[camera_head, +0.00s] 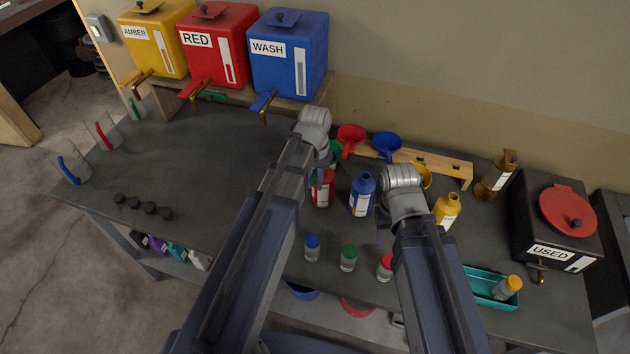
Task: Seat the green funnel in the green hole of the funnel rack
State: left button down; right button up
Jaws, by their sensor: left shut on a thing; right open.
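The green funnel (335,153) is at the left end of the row of funnels, partly hidden by my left wrist. My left gripper (327,163) is shut on it; its fingertips are mostly hidden. The wooden funnel rack (446,166) stands at the back of the bench. The red funnel (350,134), blue funnel (387,142) and yellow funnel (425,176) are in a row at it. The green hole is not visible, and I cannot tell if the green funnel is in it. My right gripper (381,238) is open, largely hidden by its arm, above the bench.
Red (322,190), blue (362,197) and yellow (447,210) bottles stand before the rack. Three capped jars (348,258) stand nearer.

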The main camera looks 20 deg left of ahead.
aim_at(315, 174)
pick_arm(q)
jog(key=shift+r, duration=0.2)
pick_arm(e)
jog(key=shift+r, duration=0.15)
pick_arm(q)
jog(key=shift+r+p, duration=2.1)
jog(key=shift+p, duration=0.15)
pick_arm(e)
notch_tip(315, 174, up, 4)
jog(key=shift+r, duration=0.1)
